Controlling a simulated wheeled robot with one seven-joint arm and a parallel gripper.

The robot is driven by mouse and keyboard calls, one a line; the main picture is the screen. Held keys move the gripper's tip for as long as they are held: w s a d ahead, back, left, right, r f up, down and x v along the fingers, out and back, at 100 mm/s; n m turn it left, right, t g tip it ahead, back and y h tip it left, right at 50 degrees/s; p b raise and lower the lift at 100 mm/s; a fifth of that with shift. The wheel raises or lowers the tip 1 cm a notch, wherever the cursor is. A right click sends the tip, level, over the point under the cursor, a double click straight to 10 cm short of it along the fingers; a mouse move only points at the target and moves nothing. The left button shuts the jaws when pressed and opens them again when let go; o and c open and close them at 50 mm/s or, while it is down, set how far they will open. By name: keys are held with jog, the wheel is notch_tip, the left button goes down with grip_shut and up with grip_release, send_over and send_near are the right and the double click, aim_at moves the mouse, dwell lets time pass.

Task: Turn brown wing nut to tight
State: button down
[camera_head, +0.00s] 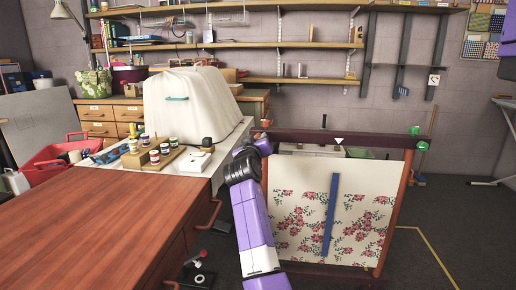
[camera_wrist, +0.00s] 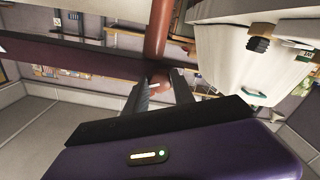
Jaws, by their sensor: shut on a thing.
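The brown wing nut (camera_wrist: 160,77) shows only as a small brown part between my fingertips in the wrist view; most of it is hidden. My gripper (camera_wrist: 166,88) is shut on it, one dark finger on each side. In the head view my purple arm reaches up to the top left corner of the fabric frame and hides the gripper and the nut. The frame has a dark top bar (camera_head: 325,138) and a reddish-brown right post (camera_head: 394,215). I cannot tell the nut's turn angle.
Green knobs (camera_head: 414,130) sit at the frame's top right corner. Floral fabric (camera_head: 290,190) with a blue strip (camera_head: 330,215) hangs in the frame. A wooden counter (camera_head: 95,225) and a white covered machine (camera_head: 185,100) stand left.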

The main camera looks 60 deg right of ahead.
jog(key=m+b, duration=0.1)
jog(key=m, duration=0.1)
jog(key=m+b, duration=0.2)
jog(key=shift+f+m, duration=0.2)
jog(key=shift+m, duration=0.2)
dwell(0.4)
jog(key=c, duration=1.1)
grip_release()
jog(key=shift+r, duration=0.1)
jog(key=shift+o, duration=0.2)
jog(key=p+v, duration=0.2)
jog(key=v, duration=0.5)
jog(key=shift+a, duration=0.4)
jog(key=shift+s+r, duration=0.1)
